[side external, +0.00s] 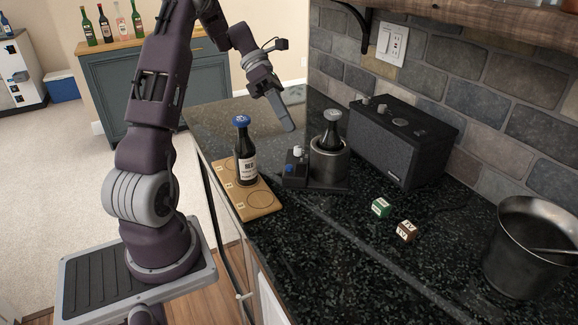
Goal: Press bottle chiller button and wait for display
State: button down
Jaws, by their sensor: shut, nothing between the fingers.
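The bottle chiller (328,166) stands on the dark counter, a grey metal cup with a dark, grey-capped bottle (332,128) upright in it. Left of the cup is its dark control block (296,172), with a light knob (298,151) on top and a small blue button (289,168) on the front. I cannot make out a display. My gripper (289,127) is shut and empty, pointing down above and behind the control block, apart from it as far as I can tell.
A blue-capped bottle (244,158) stands on a wooden board (262,200) left of the chiller. A black speaker box (403,140) is behind right. Green (381,207) and brown (406,231) dice lie in front. A metal bucket (520,265) is at right.

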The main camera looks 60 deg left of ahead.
send_near(297, 176)
jog(key=d, duration=0.1)
jog(key=d+f, duration=0.1)
jog(key=shift+w+d+f, duration=0.15)
jog(key=shift+w+d, duration=0.25)
jog(key=shift+f, duration=0.15)
dwell(1.7)
jog(key=shift+f, duration=0.25)
jog(key=shift+f, duration=0.4)
dwell(0.5)
jog(key=shift+r, duration=0.85)
jog(key=shift+r, duration=2.5)
